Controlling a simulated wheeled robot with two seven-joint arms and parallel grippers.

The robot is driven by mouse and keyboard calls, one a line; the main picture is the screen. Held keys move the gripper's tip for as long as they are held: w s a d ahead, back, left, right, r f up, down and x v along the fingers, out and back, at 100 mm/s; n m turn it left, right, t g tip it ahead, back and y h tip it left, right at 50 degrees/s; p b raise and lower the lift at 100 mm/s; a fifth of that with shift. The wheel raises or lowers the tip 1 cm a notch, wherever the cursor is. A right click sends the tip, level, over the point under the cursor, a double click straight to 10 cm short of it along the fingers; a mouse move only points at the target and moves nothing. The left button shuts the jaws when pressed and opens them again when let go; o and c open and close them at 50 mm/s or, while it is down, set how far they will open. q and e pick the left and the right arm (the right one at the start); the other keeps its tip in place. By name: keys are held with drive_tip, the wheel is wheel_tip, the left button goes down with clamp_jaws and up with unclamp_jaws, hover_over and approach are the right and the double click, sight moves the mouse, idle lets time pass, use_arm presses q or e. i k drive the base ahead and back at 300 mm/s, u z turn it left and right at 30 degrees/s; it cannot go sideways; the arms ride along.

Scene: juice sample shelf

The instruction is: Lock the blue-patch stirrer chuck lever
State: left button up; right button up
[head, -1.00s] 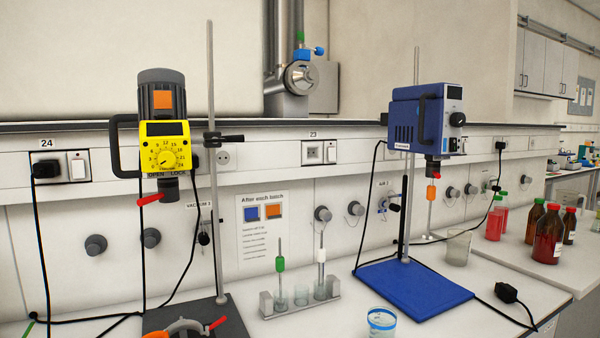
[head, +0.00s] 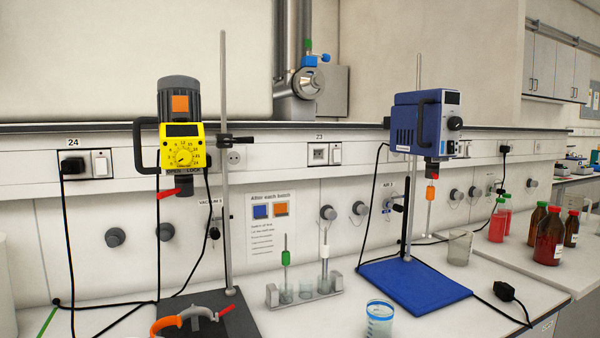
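The blue stirrer (head: 420,125) hangs on a stand at the right in the head view. A small patch (head: 453,97) on its front is too small to read clearly. Its dark chuck (head: 432,162) is underneath, with a small red lever end (head: 434,177) pointing roughly toward me; its lock position cannot be told. A shaft with an orange piece (head: 430,194) hangs below. The yellow stirrer (head: 182,145) at the left has an orange patch (head: 180,104) and a red chuck lever (head: 170,193) pointing left, under OPEN and LOCK marks. Neither gripper is in view.
The blue base plate (head: 415,287) carries the right stand. A beaker (head: 459,248), a blue-rimmed cup (head: 379,320), a rack (head: 300,292) with stirring rods and a black cable plug (head: 504,290) are nearby.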

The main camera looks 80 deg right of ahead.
sight(431, 169)
drive_tip(key=k, duration=0.85)
drive_tip(key=z, duration=0.5)
